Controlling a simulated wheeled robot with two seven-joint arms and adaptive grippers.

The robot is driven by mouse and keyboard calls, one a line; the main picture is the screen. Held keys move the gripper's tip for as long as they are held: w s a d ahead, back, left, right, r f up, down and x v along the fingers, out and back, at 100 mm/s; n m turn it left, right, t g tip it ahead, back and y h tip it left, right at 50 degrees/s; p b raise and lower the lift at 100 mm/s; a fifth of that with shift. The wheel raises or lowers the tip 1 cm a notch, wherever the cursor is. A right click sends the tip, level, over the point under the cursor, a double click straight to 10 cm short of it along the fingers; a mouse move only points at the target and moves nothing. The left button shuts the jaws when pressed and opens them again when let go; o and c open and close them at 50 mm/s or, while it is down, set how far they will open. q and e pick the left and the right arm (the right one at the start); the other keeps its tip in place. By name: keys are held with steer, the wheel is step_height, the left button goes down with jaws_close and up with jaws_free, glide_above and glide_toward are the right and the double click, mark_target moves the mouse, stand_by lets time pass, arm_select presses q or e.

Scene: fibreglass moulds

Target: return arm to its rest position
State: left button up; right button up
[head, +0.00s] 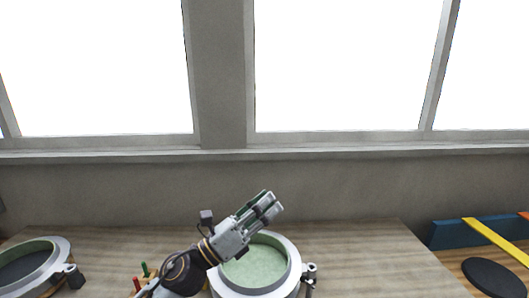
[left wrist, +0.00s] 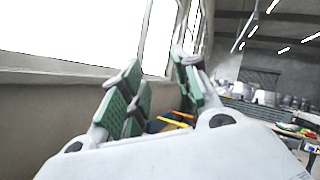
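My left gripper (head: 265,204) is raised above the wooden table, pointing up and to the right in the head view. In the left wrist view its green-padded fingers (left wrist: 157,95) stand apart with a gap between them and nothing held. In the head view it overlaps the rim of a round white mould with a pale green inside (head: 253,272); I cannot tell the exact height above it. My right gripper is in neither view.
A second round mould (head: 62,246) with a dark inside and a clamp stands at the left. Small coloured handles (head: 144,268) show beside my left arm. At the right are a blue panel (head: 455,234), a yellow bar (head: 496,240) and a black disc (head: 494,277). Windows line the back wall.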

arm_select(q)
steer(key=w+a+f+n+t+y, duration=0.35)
steer(key=a+f+n+y, duration=1.5)
steer(key=n, duration=1.15)
steer(key=s+a+f+n+g, duration=0.2)
steer(key=s+f+n+g, duration=0.35)
steer(key=s+f, duration=0.6)
steer(key=s+a+f+n+g, duration=0.2)
steer(key=s+f+n+g, duration=0.4)
steer(key=s+f, duration=0.5)
steer(key=s+f+m+g+p, duration=0.1)
steer(key=s+f, duration=0.1)
steer(key=f, duration=1.2)
steer(key=s+f+m+g+p, duration=0.1)
steer(key=s+f+p, duration=0.1)
steer(key=f, duration=1.3)
steer(key=s+a+f+p, duration=0.1)
steer(key=s+a+f, duration=0.1)
steer(key=s+f, duration=0.6)
steer(key=s+a+f+g+y+p, duration=0.1)
steer(key=s+a+f, duration=0.1)
steer(key=s+f, duration=0.6)
steer(key=shift+s+f, duration=0.35)
steer(key=shift+s, duration=2.45)
steer(key=shift+a, duration=0.1)
